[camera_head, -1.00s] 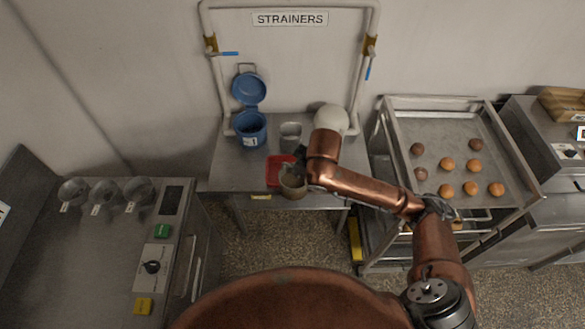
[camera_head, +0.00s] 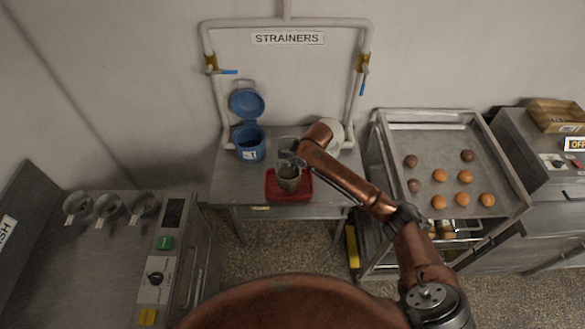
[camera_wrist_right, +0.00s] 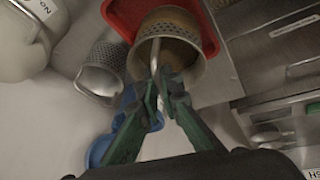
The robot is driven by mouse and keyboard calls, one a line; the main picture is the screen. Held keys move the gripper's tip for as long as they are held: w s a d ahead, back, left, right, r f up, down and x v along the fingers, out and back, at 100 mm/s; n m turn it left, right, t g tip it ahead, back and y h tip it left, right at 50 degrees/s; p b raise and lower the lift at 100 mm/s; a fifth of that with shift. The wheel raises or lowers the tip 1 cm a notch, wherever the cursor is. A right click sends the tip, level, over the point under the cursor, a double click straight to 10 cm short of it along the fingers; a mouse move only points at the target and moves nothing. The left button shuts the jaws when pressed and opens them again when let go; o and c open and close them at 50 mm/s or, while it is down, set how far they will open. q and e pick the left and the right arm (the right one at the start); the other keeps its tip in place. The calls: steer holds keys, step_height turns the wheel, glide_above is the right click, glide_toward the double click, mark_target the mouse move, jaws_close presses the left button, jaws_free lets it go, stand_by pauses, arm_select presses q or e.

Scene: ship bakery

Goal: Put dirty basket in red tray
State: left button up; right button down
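The dirty basket (camera_head: 288,180) is a metal perforated strainer with a brownish inside. It also shows in the wrist view (camera_wrist_right: 199,62). In the head view it is upright inside the outline of the red tray (camera_head: 303,192), which lies at the table's front; I cannot tell whether it touches the tray floor. The red tray's corner shows in the wrist view (camera_wrist_right: 120,18). My right gripper (camera_wrist_right: 165,88) appears shut on the basket's thin metal handle; in the head view the gripper (camera_head: 290,158) is partly hidden by its own arm. My left gripper is not in view.
A grey strainer (camera_wrist_right: 104,72) stands behind the tray. A blue bin (camera_head: 250,146) with its lid up is at the left, a white round container (camera_head: 336,136) at the right. A rack with a bun tray (camera_head: 430,140) stands right of the table. Pipes frame the back.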

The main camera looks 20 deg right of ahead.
steer(key=shift+w+d+f+p, duration=0.1)
steer(key=shift+w+f+p, duration=0.1)
steer(key=shift+f, duration=0.55)
steer(key=shift+w+f+p, duration=0.25)
steer(key=shift+f, duration=0.55)
steer(key=shift+w+d+f+p, duration=0.1)
steer(key=shift+w+f+p, duration=0.1)
steer(key=shift+f, duration=0.55)
steer(key=shift+a+f, duration=0.1)
steer(key=shift+f, duration=0.05)
steer(key=c, duration=2.2)
jaws_free()
steer(key=shift+o, duration=0.2)
steer(key=b+v, duration=0.1)
steer(key=v, duration=1.1)
